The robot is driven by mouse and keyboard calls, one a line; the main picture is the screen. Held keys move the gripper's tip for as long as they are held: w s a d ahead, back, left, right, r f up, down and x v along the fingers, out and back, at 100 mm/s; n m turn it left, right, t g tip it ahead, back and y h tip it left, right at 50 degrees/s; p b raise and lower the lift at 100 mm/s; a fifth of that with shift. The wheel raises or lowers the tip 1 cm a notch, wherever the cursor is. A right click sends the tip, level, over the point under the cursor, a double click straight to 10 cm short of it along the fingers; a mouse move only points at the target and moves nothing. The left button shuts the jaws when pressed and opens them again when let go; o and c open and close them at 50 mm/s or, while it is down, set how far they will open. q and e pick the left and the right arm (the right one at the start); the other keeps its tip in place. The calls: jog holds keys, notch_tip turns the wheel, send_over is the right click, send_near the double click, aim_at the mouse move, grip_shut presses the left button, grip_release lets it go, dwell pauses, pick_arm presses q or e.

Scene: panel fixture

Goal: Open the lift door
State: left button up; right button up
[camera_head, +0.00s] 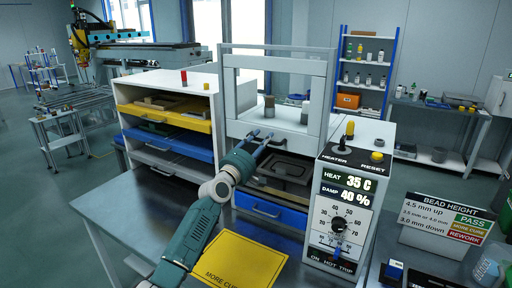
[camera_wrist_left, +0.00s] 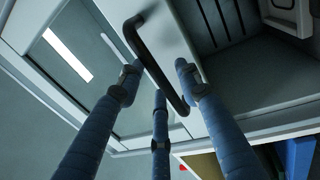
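The lift door (camera_head: 229,100) is a pale frame with a clear pane, standing upright at the front of the white chamber in the head view. In the left wrist view the door (camera_wrist_left: 180,32) shows tilted, with a dark bar handle (camera_wrist_left: 154,62) on its rail. My left gripper (camera_head: 261,138) is at the door's lower rail in the head view. In the left wrist view its blue fingers (camera_wrist_left: 158,82) are spread on both sides of the handle, with a gap between them. Contact with the handle cannot be told. My right gripper is not in view.
A control panel (camera_head: 340,205) with dials stands right of the chamber. A drawer unit (camera_head: 165,85) with yellow and blue drawers is on the left. A dark recessed tray (camera_head: 288,167) and blue drawer (camera_head: 268,209) lie below the door. A yellow card (camera_head: 240,258) lies in front.

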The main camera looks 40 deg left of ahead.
pick_arm(q)
jog(key=v, duration=1.1)
jog(key=shift+s, duration=0.25)
